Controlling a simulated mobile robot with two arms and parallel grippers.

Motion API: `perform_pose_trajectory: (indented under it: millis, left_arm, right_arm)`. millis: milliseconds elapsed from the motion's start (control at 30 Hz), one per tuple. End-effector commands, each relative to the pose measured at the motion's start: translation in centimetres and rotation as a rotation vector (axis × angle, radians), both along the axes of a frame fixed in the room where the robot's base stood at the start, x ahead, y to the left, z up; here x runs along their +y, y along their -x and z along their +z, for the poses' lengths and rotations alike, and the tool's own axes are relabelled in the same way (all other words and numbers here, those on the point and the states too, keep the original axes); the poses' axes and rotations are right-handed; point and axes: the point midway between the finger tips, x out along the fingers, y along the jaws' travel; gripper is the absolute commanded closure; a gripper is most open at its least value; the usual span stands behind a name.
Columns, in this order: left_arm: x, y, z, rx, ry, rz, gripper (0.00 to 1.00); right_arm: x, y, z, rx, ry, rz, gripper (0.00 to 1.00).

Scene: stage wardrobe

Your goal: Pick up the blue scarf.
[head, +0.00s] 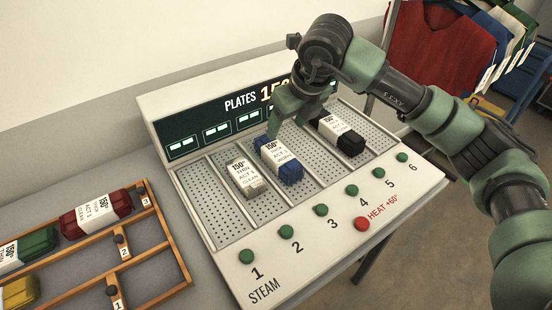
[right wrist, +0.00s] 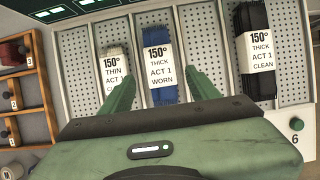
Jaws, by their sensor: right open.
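The blue scarf (head: 290,172) is a rolled blue bundle with a white paper band, lying in a middle lane of the perforated steam press. In the right wrist view the blue scarf (right wrist: 158,93) shows its band reading 150°, THICK, ACT 1, WORN. My right gripper (head: 275,132) is over the far end of the scarf. In the right wrist view my right gripper (right wrist: 163,85) is open, with one green finger on each side of the scarf. I cannot tell how high the fingertips are above the lane. My left gripper is not in view.
A whitish bundle (head: 256,190) lies in the lane to the left, a black bundle (head: 350,146) to the right. Green buttons and a red HEAT button (head: 361,224) line the front. A wooden rack (head: 178,248) with red, green and yellow bundles stands left. Clothes (head: 440,45) hang at the back right.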

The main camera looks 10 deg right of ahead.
Motion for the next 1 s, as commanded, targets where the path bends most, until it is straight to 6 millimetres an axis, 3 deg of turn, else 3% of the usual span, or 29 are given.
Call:
perform_pose_trajectory:
  millis: [33,100,333,567,1000]
  left_arm:
    - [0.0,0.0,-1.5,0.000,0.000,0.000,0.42]
    - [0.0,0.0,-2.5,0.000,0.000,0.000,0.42]
    - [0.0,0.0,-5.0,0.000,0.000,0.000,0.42]
    - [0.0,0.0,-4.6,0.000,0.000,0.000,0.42]
    - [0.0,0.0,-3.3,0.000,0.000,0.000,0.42]
  right_arm:
    - [0.0,0.0,-1.5,0.000,0.000,0.000,0.39]
    - [0.0,0.0,-2.5,0.000,-0.001,0.000,0.39]
    - [0.0,0.0,-5.0,0.000,-0.001,0.000,0.39]
    - [0.3,-0.6,-6.5,0.003,-0.001,0.000,0.39]
    - [1.5,-2.5,-11.6,0.003,-0.001,0.000,0.39]
